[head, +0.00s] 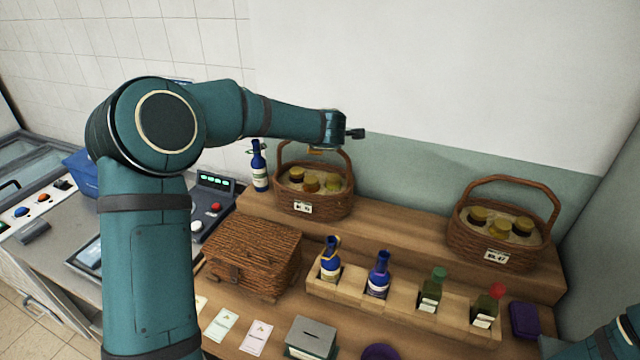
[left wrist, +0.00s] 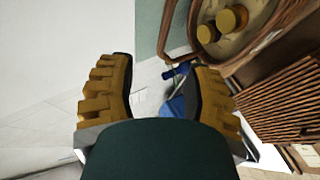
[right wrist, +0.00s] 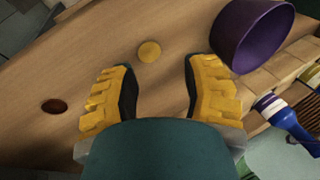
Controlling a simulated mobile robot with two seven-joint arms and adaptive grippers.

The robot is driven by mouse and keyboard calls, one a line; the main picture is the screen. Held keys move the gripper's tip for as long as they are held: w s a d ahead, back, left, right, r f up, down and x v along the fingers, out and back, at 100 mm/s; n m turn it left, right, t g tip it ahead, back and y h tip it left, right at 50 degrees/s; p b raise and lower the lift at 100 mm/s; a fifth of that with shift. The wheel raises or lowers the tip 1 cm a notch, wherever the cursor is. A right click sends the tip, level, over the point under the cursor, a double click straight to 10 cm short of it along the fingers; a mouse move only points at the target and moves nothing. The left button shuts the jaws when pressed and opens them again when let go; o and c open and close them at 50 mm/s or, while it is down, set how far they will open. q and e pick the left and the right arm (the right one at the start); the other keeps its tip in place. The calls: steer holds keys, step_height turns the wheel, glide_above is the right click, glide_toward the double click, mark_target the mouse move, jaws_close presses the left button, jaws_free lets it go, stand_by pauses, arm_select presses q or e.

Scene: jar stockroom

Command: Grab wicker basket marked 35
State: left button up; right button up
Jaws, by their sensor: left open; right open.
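Two round wicker baskets with arched handles and several jars stand on the upper wooden shelf. The left one (head: 305,205) has a white tag (head: 303,208) too small to read surely. The right one (head: 503,245) has a tag that seems to read 47. My left gripper (left wrist: 162,68) is open and empty, above the left basket's handle in the head view, its fingers mostly hidden there. In the left wrist view that basket's rim (left wrist: 285,35) and handle lie at upper right, not clearly between the fingers. My right gripper (right wrist: 160,65) is open and empty over a wooden surface.
A blue bottle (head: 259,168) stands just left of the left basket. A lidded wicker hamper (head: 252,255) sits in front of it. A wooden rack (head: 400,305) holds several bottles. A purple bowl (right wrist: 250,35) is near my right gripper. The shelf between the baskets is clear.

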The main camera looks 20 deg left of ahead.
arm_select(q)
steer(key=x, duration=0.6)
steer(key=p+x, duration=0.1)
steer(key=x, duration=0.6)
steer(key=shift+s+a+f, duration=0.15)
steer(key=shift+f, duration=0.15)
steer(key=shift+o, duration=0.2)
jaws_close()
steer(key=shift+r, duration=0.2)
